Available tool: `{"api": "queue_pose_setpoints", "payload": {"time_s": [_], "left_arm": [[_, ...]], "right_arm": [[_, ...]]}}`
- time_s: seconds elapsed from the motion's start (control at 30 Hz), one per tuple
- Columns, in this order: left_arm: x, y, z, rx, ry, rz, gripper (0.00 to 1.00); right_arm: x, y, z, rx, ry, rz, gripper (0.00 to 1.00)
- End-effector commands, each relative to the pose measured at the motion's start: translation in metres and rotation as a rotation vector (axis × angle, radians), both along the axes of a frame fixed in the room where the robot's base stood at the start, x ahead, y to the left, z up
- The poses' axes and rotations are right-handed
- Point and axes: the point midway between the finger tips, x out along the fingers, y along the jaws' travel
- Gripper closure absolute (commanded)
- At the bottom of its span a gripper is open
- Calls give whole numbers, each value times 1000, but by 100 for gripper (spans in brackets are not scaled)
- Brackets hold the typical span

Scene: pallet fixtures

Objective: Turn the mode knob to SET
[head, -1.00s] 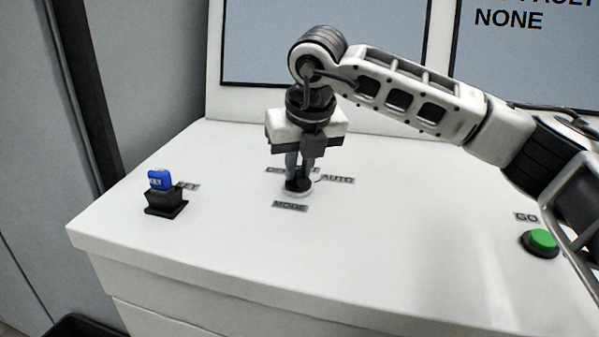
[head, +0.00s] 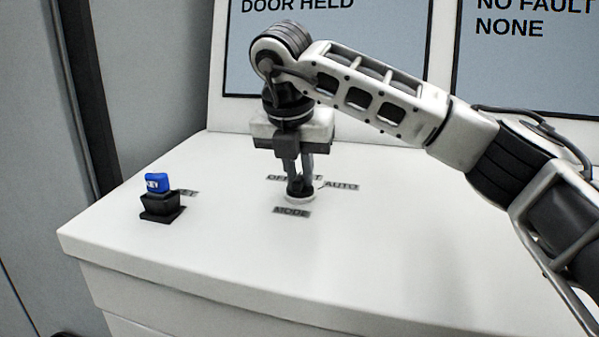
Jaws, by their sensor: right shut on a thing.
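The mode knob (head: 299,192) is a small dark knob on a pale round base on the white console top, above the "MODE" label (head: 291,211). My right gripper (head: 301,184) reaches down from above, and its fingers are shut on the knob. The fingers and wrist hide most of the knob, so I cannot tell where it points. The "AUTO" label (head: 342,186) is to the right of the knob. Behind the fingers the "OFF" label (head: 279,177) and the end of another label, probably "SET", show in part. My left gripper is not in view.
A blue key-like piece (head: 157,183) stands in a black holder (head: 160,206) on the left of the console (head: 210,240). Screens behind read "DOOR HELD" (head: 291,6) and "NO FAULT NONE" (head: 515,20). The console's front area is clear.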

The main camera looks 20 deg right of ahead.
Motion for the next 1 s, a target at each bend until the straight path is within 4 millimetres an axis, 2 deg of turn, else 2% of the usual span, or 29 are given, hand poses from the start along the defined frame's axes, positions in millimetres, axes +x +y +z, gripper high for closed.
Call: {"api": "queue_pose_setpoints", "payload": {"time_s": [0.43, 0.47, 0.5, 0.53, 0.83, 1.0], "left_arm": [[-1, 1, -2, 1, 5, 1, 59], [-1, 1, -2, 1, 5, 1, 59], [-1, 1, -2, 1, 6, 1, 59], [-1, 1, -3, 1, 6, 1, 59], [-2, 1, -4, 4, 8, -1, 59], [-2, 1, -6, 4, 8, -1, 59]], "right_arm": [[1, 0, 3, 0, -6, -9, 100], [1, 0, 3, 0, -6, -9, 77], [1, 0, 2, 1, -5, -9, 66], [1, 0, 2, 0, -5, -10, 64], [0, 0, 2, 0, -2, -8, 64], [-6, 5, 19, 1, -5, -8, 64]]}}
